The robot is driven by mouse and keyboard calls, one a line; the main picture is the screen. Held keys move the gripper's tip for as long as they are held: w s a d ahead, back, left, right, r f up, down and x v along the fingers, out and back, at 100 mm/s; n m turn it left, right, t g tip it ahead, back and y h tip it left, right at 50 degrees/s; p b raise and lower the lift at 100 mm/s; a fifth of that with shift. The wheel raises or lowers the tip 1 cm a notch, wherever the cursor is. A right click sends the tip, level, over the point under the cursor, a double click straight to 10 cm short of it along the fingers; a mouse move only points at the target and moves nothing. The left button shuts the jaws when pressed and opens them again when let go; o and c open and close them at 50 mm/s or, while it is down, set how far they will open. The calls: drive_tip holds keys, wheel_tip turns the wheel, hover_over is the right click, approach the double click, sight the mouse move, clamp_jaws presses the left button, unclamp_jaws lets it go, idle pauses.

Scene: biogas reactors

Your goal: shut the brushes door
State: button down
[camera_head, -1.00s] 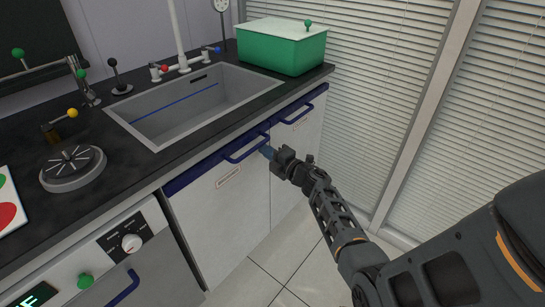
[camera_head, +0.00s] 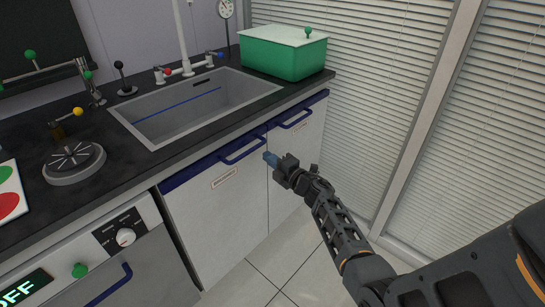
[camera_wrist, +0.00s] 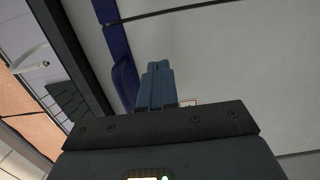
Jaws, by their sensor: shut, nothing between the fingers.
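Two white cabinet doors stand under the sink, a left door (camera_head: 222,222) and a right door (camera_head: 297,150). Each has a blue bar handle, the left handle (camera_head: 243,150) and the right handle (camera_head: 294,119). Their small labels are too blurred to read, so I cannot tell which is the brushes door. Both doors look about flush with the cabinet front. My gripper (camera_head: 269,158) is shut and empty, just right of the left handle, near the seam between the doors. In the wrist view its blue fingers (camera_wrist: 156,84) are together beside a blue handle (camera_wrist: 124,78), partly hiding a label.
The dark worktop (camera_head: 112,140) holds the sink (camera_head: 190,112), a green box (camera_head: 285,55) and a round device (camera_head: 75,162). An appliance (camera_head: 120,262) with a knob adjoins on the left. White blinds (camera_head: 385,90) stand on the right. Tiled floor (camera_head: 300,260) is clear in front.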

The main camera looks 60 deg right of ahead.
drive_tip(key=d+v, duration=0.1)
drive_tip(key=v, duration=0.9)
drive_tip(key=shift+s+p, duration=0.25)
drive_tip(key=shift+p, duration=0.2)
drive_tip(key=s+a+r+m+y, duration=0.1)
drive_tip(key=s+a+r+m, duration=0.15)
drive_tip(key=a, duration=0.55)
drive_tip(key=s+a+r+m+p, duration=0.15)
drive_tip(key=s+a, duration=0.25)
drive_tip(key=a, duration=0.5)
drive_tip(key=s+a+r+m+y, duration=0.1)
drive_tip(key=s+a+r+m, duration=0.15)
drive_tip(key=a, duration=0.55)
drive_tip(key=s+a+r+m+g+y, duration=0.2)
drive_tip(key=s+a+r+m+y, duration=0.2)
drive_tip(key=s+a+r+m, duration=0.3)
drive_tip(key=s+a+r, duration=0.5)
drive_tip(key=s, duration=0.3)
drive_tip(key=shift+s+r+p, duration=0.3)
drive_tip(key=shift+r, duration=0.1)
drive_tip(key=shift+m, duration=0.25)
